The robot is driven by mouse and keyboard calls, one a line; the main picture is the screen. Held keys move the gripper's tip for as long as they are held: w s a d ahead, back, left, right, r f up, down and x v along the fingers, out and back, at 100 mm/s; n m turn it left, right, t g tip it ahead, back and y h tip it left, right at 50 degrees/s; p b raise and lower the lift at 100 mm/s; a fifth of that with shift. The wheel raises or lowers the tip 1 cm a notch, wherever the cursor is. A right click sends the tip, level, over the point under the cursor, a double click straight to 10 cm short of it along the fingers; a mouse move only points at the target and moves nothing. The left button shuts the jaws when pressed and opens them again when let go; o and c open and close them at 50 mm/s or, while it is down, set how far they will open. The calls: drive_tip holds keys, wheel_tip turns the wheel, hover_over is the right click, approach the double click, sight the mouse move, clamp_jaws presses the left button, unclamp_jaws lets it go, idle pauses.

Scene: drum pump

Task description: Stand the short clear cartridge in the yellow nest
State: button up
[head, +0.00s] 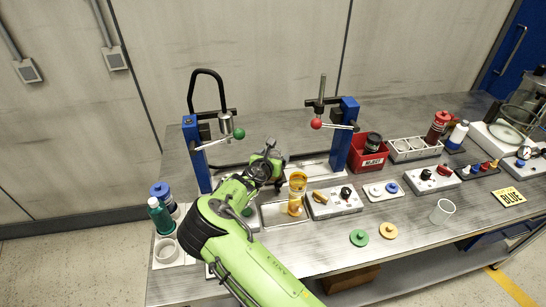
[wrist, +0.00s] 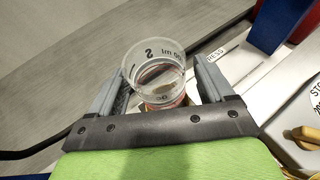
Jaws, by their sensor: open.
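My gripper (head: 268,168) is between the two blue posts of the bench fixture. In the wrist view, my gripper (wrist: 161,68) is open, one finger on each side of a short clear cartridge (wrist: 152,62) with dark printed markings. The cartridge's round rim faces the camera, and its lower end is partly hidden by my gripper. A sliver of yellow (wrist: 193,96) shows beside its base, perhaps the yellow nest. Whether the cartridge sits fully in it cannot be told. In the head view, my arm and gripper hide this spot.
An amber cartridge (head: 297,188) stands close right of my gripper. A control box (head: 334,205), a red bin (head: 368,158) and a clear cup (head: 442,211) are further right. Green and blue bottles (head: 160,216) stand left. The bench front has free room.

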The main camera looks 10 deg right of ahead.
drive_tip(key=shift+s+a+r, duration=0.1)
drive_tip(key=shift+r, duration=0.15)
drive_tip(key=p+v, duration=0.1)
drive_tip(key=v, duration=1)
drive_tip(key=shift+s, duration=0.35)
drive_tip(key=shift+a+r, duration=0.1)
